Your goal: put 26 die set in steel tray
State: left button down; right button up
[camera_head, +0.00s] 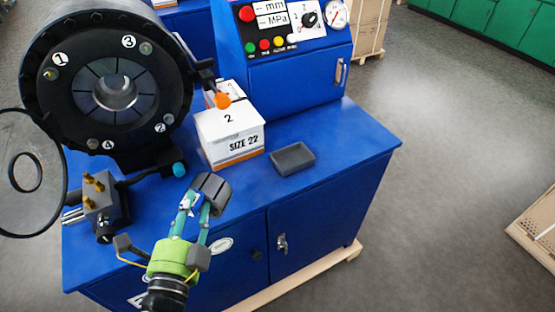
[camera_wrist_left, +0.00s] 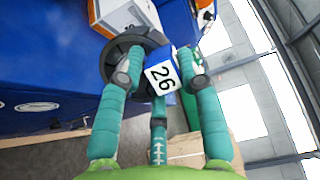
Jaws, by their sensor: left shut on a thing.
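The 26 die set (camera_head: 214,189) is a dark grey, rounded piece held up in the air in the head view. In the left wrist view its white label reading 26 (camera_wrist_left: 162,77) faces the camera. My left gripper (camera_head: 201,203) is shut on the die set, with its teal fingers on either side of it. The steel tray (camera_head: 293,159) is a small grey, shallow open tray on the blue bench top. It stands to the right of and beyond the held die set and looks empty. My right gripper is not in view.
A white SIZE 22 box (camera_head: 230,135) stands on the blue bench (camera_head: 340,142) just left of the tray. The large black crimper head (camera_head: 112,85) is at the left, with a grey valve block (camera_head: 99,198) below it. Bench top right of the tray is clear.

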aim_at(295, 164)
jog(key=i+l, duration=0.1)
jog(key=l, duration=1.2)
jog(key=i+l, duration=0.15)
jog(key=l, duration=0.55)
